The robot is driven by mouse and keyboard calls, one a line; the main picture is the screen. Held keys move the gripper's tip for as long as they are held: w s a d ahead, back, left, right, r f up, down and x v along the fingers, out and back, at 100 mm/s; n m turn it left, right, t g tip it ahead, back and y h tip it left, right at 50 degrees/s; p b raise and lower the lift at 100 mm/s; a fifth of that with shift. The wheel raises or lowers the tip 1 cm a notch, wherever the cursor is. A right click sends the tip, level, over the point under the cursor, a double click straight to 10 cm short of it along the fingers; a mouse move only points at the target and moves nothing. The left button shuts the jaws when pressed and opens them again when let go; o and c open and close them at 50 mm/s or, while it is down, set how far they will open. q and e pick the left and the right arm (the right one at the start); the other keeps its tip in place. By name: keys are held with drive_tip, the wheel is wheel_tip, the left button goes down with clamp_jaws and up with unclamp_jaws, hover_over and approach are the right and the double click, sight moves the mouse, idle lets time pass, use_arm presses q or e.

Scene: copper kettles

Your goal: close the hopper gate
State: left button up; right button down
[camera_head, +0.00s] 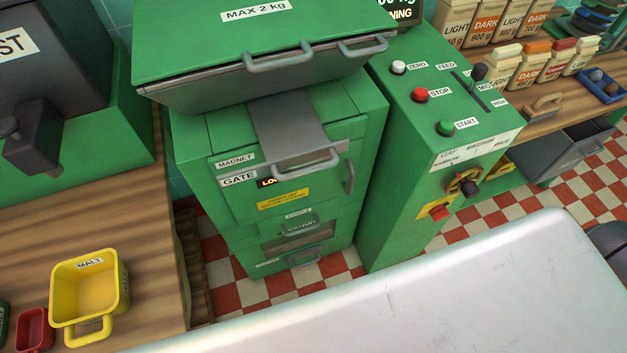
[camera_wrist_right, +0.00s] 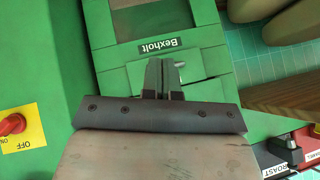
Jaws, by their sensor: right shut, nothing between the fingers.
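The green mill-like machine (camera_head: 220,130) stands in the middle of the head view. Its hopper gate is a grey plate (camera_head: 287,122) with a grey bar handle (camera_head: 308,162), sticking out below the hopper beside the labels MAGNET and GATE (camera_head: 238,180). A small lit display next to GATE is partly hidden by the handle. My right gripper (camera_wrist_right: 165,72) shows only in the right wrist view. It is shut and empty, in front of green panels with an upside-down Bexholt label (camera_wrist_right: 157,48). The gate cannot be made out in that view. My left gripper is in neither view.
The hopper lid (camera_head: 210,35) with its handles overhangs above the gate. A control post (camera_head: 400,150) with buttons and a lever stands close on the right. A yellow MALT bin (camera_head: 60,280) sits on the wooden counter at left. A red knob (camera_wrist_right: 12,125) shows in the wrist view.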

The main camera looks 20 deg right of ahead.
drive_tip(key=w+a+r+m+t+y, duration=0.1)
drive_tip(key=w+a+r+m+t, duration=0.15)
drive_tip(key=r, duration=0.65)
drive_tip(key=w+a+r+m+t, duration=0.2)
drive_tip(key=w+r+m+t, duration=0.1)
drive_tip(key=r, duration=0.5)
drive_tip(key=m+t+h+p, duration=0.2)
drive_tip(key=m+t+h, duration=0.1)
drive_tip(key=m, duration=0.8)
approach(302, 157)
drive_tip(key=w+p, duration=0.1)
drive_tip(key=w+f+p, duration=0.1)
drive_tip(key=w+p, duration=0.1)
drive_tip(key=p, duration=0.1)
drive_tip(key=shift+w+a+f+n, duration=0.1)
drive_tip(key=shift+w+f+n, duration=0.15)
drive_tip(key=shift+w+f, duration=0.05)
drive_tip(key=w+p, duration=0.3)
drive_tip(key=w, duration=0.3)
drive_tip(key=shift+w+a+r+p, duration=0.1)
drive_tip(key=shift+w+p, duration=0.25)
drive_tip(key=shift+s, duration=0.1)
